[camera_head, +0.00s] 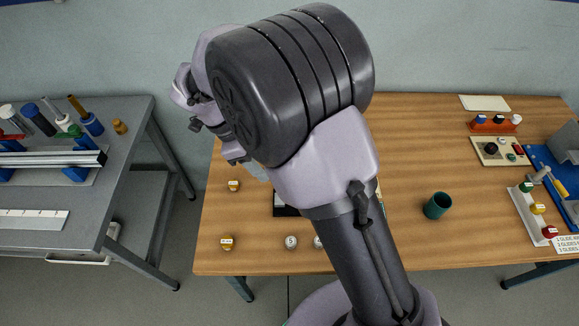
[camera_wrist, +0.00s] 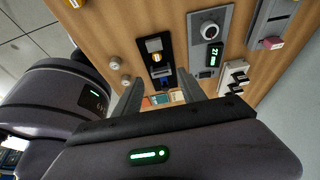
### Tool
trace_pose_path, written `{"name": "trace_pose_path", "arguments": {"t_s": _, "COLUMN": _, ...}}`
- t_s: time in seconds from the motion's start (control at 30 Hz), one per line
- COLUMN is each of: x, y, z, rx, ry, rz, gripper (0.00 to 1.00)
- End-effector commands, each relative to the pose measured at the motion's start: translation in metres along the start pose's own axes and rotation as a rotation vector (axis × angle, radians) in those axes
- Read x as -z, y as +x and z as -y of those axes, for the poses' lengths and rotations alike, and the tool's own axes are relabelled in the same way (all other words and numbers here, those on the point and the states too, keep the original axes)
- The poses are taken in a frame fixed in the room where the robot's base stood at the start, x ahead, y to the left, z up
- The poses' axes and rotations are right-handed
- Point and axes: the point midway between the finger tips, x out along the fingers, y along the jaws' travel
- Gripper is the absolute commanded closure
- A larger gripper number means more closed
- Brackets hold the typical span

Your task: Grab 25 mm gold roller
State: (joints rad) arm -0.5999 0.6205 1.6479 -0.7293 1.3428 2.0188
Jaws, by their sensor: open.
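Two small gold pieces with white labels stand on the left of the wooden table, an upper one (camera_head: 233,185) and a lower one (camera_head: 227,242). The labels are too small to read, so I cannot tell which, if either, is the 25 mm roller. A gold piece (camera_wrist: 76,3) also shows at the top edge of the wrist view. A gold-brown cylinder (camera_head: 119,126) stands on the grey bench. My gripper (camera_wrist: 158,92) is open with nothing between its fingers, over the table. In the head view my arm hides most of it.
Pale round pieces (camera_head: 291,242) stand near the wooden table's front edge. A black device (camera_wrist: 155,60) and a grey device (camera_wrist: 210,30) with a knob and display lie beyond my fingers. A green cup (camera_head: 437,206) stands right of my arm. Metal rails (camera_head: 50,158) lie on the grey bench.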

Motion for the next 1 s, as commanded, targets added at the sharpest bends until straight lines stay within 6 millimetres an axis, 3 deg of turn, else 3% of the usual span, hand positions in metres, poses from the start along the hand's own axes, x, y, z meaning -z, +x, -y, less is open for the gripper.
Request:
{"name": "trace_pose_path", "arguments": {"t_s": 0.03, "x": -0.001, "y": 0.02, "z": -0.001, "rx": -0.005, "ry": 0.0, "rz": -0.002, "gripper": 0.52}}
{"name": "trace_pose_path", "arguments": {"t_s": 0.2, "x": -0.001, "y": 0.073, "z": -0.002, "rx": -0.006, "ry": 0.0, "rz": 0.0, "gripper": 0.52}}
{"name": "trace_pose_path", "arguments": {"t_s": 0.3, "x": -0.001, "y": 0.095, "z": -0.002, "rx": -0.005, "ry": -0.001, "rz": 0.001, "gripper": 0.52}}
{"name": "trace_pose_path", "arguments": {"t_s": 0.47, "x": 0.0, "y": 0.113, "z": -0.002, "rx": -0.004, "ry": -0.001, "rz": 0.002, "gripper": 0.52}}
{"name": "trace_pose_path", "arguments": {"t_s": 0.6, "x": -0.001, "y": 0.143, "z": -0.006, "rx": -0.005, "ry": -0.002, "rz": 0.002, "gripper": 0.52}}
{"name": "trace_pose_path", "arguments": {"t_s": 0.73, "x": 0.001, "y": 0.16, "z": -0.007, "rx": -0.005, "ry": -0.001, "rz": 0.002, "gripper": 0.52}}
{"name": "trace_pose_path", "arguments": {"t_s": 0.97, "x": 0.001, "y": 0.159, "z": -0.006, "rx": -0.003, "ry": -0.001, "rz": 0.003, "gripper": 0.52}}
{"name": "trace_pose_path", "arguments": {"t_s": 1.0, "x": 0.001, "y": 0.159, "z": -0.006, "rx": -0.003, "ry": -0.001, "rz": 0.003, "gripper": 0.6}}
